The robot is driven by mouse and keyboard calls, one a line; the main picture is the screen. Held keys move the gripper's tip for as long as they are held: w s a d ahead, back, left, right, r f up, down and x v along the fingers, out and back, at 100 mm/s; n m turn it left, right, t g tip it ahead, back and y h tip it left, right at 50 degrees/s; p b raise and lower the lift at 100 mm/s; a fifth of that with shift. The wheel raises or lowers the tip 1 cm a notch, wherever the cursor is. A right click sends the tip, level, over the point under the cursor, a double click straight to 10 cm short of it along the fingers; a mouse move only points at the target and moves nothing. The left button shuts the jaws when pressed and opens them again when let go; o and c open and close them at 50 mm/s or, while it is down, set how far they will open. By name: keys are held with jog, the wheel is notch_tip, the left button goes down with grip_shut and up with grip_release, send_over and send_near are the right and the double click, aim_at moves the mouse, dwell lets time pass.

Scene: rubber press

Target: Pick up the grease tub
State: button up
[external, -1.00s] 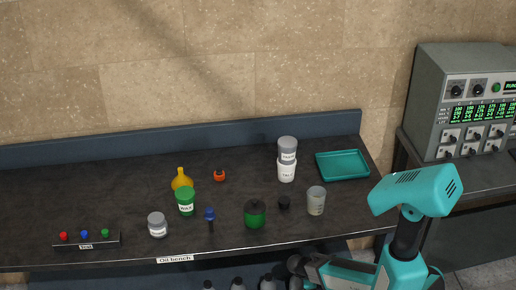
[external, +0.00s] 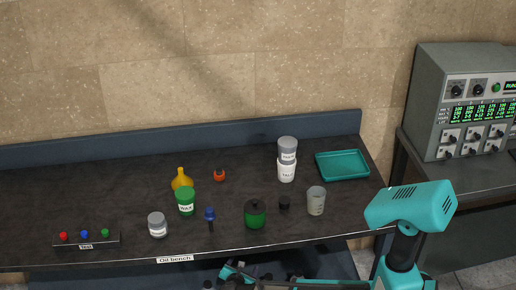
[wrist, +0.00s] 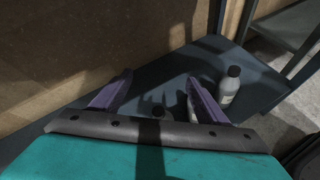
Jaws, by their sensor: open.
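No label in view reads clearly as grease. A grey tub (external: 287,147) with a small pale label sits on top of a white tub (external: 287,171) at the back right of the bench; it may be the grease tub, but I cannot tell. A small grey-lidded jar (external: 157,226) with an unreadable label stands at the front left. My gripper (wrist: 160,76) is open, its two purple fingers apart in the wrist view. It is low, below the bench's front edge, away from these tubs. The wrist view shows no tub clearly.
On the bench (external: 120,185) stand a green tub (external: 186,203), yellow funnel-like item (external: 182,181), dark green can (external: 255,216), grey cup (external: 316,202) and teal tray (external: 343,164). In the wrist view, a black-capped grey bottle (wrist: 228,90) stands on a lower dark surface.

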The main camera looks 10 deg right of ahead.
jog(key=s+a+r+n+t+y+b, duration=0.1)
jog(key=s+a+r+n+t+y, duration=0.15)
jog(key=s+a+r, duration=0.45)
jog(key=s+a+r+n+t+y, duration=0.1)
jog(key=s+a+r+n+y, duration=0.2)
jog(key=a, duration=0.6)
jog(key=s+a+r+n+t+y+b, duration=0.1)
jog(key=s+a+r+n+t, duration=0.15)
jog(key=s+a+r, duration=0.45)
jog(key=n+y+p, duration=0.2)
jog(key=n+p, duration=0.1)
jog(key=p, duration=0.2)
send_near(157, 225)
jog(key=shift+s+r+h, duration=0.15)
jog(key=shift+s+h, duration=0.1)
jog(key=shift+s, duration=0.2)
jog(key=p+x, duration=0.1)
jog(key=x, duration=0.6)
jog(key=shift+w+p, duration=0.3)
jog(key=shift+w+a, duration=0.15)
jog(key=shift+w, duration=0.35)
jog(key=shift+w, duration=0.1)
